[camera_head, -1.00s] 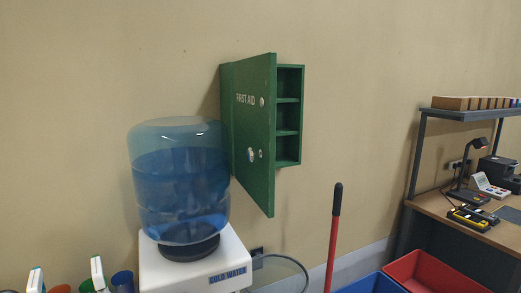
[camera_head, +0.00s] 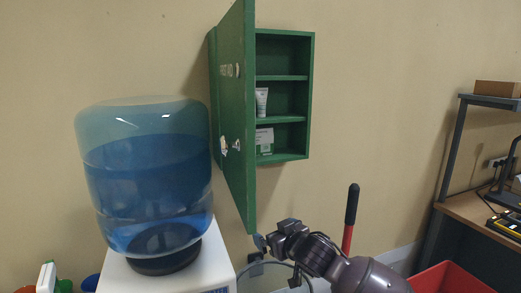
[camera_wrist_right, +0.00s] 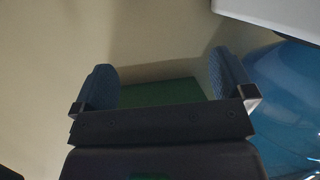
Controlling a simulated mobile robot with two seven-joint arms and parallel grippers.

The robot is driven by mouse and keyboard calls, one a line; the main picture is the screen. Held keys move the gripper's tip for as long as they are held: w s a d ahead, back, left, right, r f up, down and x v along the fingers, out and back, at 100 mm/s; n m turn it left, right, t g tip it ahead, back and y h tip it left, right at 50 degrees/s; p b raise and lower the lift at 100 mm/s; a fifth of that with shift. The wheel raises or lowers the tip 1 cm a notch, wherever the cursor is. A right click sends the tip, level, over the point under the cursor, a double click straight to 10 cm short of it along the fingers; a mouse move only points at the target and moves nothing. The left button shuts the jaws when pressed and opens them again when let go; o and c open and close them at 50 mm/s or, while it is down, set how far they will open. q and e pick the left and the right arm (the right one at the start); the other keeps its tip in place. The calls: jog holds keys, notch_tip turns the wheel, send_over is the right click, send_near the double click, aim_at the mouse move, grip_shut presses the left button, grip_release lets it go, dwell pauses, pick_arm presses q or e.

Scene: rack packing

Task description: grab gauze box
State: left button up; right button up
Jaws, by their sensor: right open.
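A small white and green box (camera_head: 264,140), which looks like the gauze box, stands on the bottom shelf of the green first aid cabinet (camera_head: 310,100). The cabinet door (camera_head: 235,110) is swung open and hides the left part of the shelves. My right gripper (camera_head: 262,243) is below the cabinet, apart from it and from the box. In the right wrist view, my right gripper (camera_wrist_right: 163,84) has its two blue pads wide apart with nothing between them. My left gripper is not in view.
A white tube (camera_head: 261,101) stands on the middle shelf. A water dispenser with a large blue bottle (camera_head: 150,180) stands left of the door. A red-handled tool (camera_head: 351,215) and a red bin (camera_head: 450,279) are at the right, near a workbench (camera_head: 470,205).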

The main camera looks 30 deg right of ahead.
jog(key=w+d+r+t+h, duration=0.1)
jog(key=w+r, duration=0.1)
jog(key=r, duration=0.4)
jog(key=w+d+r, duration=0.2)
jog(key=r, duration=0.3)
jog(key=m+t+h+b, duration=0.2)
jog(key=m, duration=0.1)
send_near(263, 140)
jog(key=r, duration=0.1)
jog(key=p+x, duration=0.1)
jog(key=x, duration=0.4)
jog(key=shift+w+d, duration=0.1)
jog(key=shift+d, duration=0.15)
jog(key=x, duration=0.3)
jog(key=p+x, duration=0.1)
jog(key=shift+w+a+f, duration=0.1)
jog(key=shift+w+f, duration=0.25)
jog(key=shift+f, duration=0.05)
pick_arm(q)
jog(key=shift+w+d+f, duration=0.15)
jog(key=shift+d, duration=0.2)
pick_arm(e)
jog(key=shift+w, duration=0.25)
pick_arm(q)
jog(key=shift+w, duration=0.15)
pick_arm(e)
jog(key=c, duration=0.9)
